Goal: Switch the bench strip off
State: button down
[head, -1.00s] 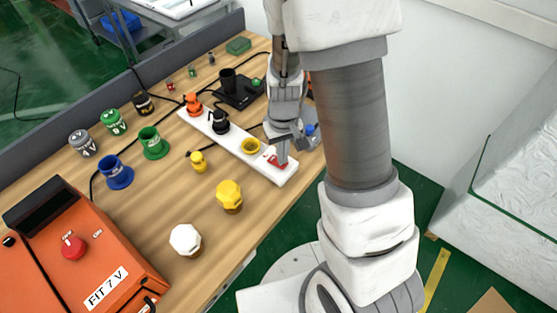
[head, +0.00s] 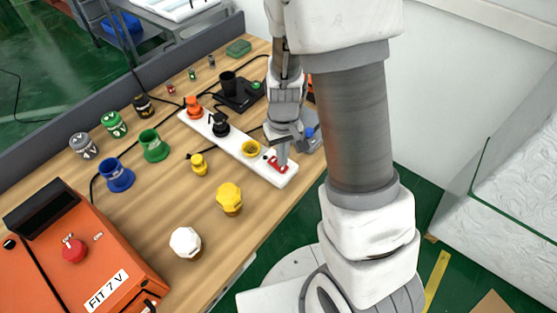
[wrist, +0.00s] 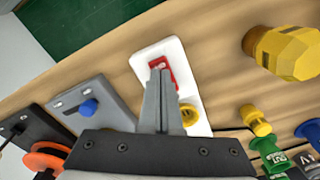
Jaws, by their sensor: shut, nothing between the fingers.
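The white bench strip (head: 238,146) lies across the wooden bench. An orange plug and a black plug stand in it, and a yellow round socket (head: 251,148) is nearer its front end. A red rocker switch (head: 277,164) sits at that front end; it also shows in the wrist view (wrist: 164,66). My gripper (head: 283,160) is shut, pointing down at the switch. In the wrist view the fingertips (wrist: 160,72) overlap the switch and hide part of it. I cannot tell whether they touch it or which way the rocker is tipped.
An orange tester box (head: 85,245) stands at the front left. Yellow (head: 229,198) and white (head: 185,242) knobbed pieces and several coloured plugs stand left of the strip. A grey block with a blue knob (wrist: 88,108) is beside the gripper. A black device (head: 240,92) is behind.

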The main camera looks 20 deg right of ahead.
notch_tip(320, 180, up, 6)
jog(key=p, duration=0.4)
jog(key=shift+f, duration=0.2)
dwell(0.4)
jog(key=s+a+r+t, duration=0.1)
jog(key=s+r+t, duration=0.25)
jog(key=r, duration=1.25)
jog(key=s+d+r+m+t, duration=0.1)
jog(key=s+r+t, duration=0.1)
jog(key=s+r, duration=0.7)
jog(key=shift+s, duration=0.7)
